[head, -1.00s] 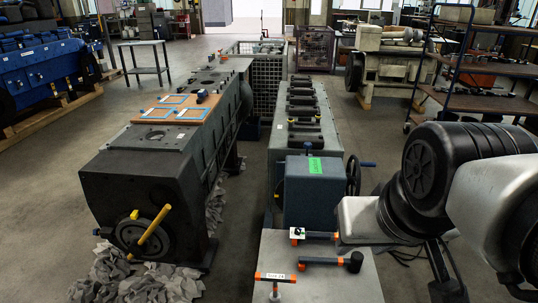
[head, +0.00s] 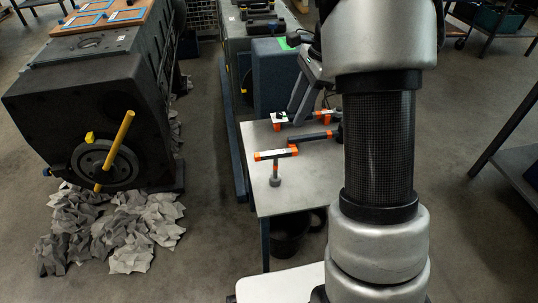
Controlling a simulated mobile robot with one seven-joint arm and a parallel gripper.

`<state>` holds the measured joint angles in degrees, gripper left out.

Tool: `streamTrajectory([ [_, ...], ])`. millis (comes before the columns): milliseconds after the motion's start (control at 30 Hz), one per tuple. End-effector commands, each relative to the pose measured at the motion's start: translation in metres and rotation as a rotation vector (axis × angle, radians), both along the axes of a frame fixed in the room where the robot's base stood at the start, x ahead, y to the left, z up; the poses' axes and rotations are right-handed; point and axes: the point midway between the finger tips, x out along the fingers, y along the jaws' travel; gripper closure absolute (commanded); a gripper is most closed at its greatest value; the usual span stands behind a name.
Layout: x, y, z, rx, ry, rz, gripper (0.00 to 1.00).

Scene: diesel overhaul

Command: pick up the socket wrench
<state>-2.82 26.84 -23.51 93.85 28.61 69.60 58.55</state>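At the back is another orange-and-dark tool (head: 280,123) beside a white tag. I cannot tell for sure which is the socket wrench. My gripper (head: 302,112) appears to reach down over the back tool, partly hidden; its opening and any contact are unclear.
A dark engine block (head: 85,100) with a yellow bar stands at left, above crumpled grey rags (head: 110,228). A blue-grey machine housing (head: 275,80) stands behind the table. A dark bin is under the table. Grey shelving (head: 515,165) is at right.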

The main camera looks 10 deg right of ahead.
Motion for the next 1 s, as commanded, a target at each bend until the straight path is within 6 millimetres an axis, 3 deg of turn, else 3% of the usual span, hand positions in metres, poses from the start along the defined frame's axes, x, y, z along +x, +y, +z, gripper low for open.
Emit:
streamTrajectory([
  [500, 0.001, 0.030, -0.100, 0.000, 0.007, -0.007, 0.62],
  [867, 0.002, 0.038, -0.124, 0.001, 0.006, -0.006, 0.62],
  [1000, 0.006, 0.046, -0.144, 0.000, 0.008, -0.004, 0.62],
])
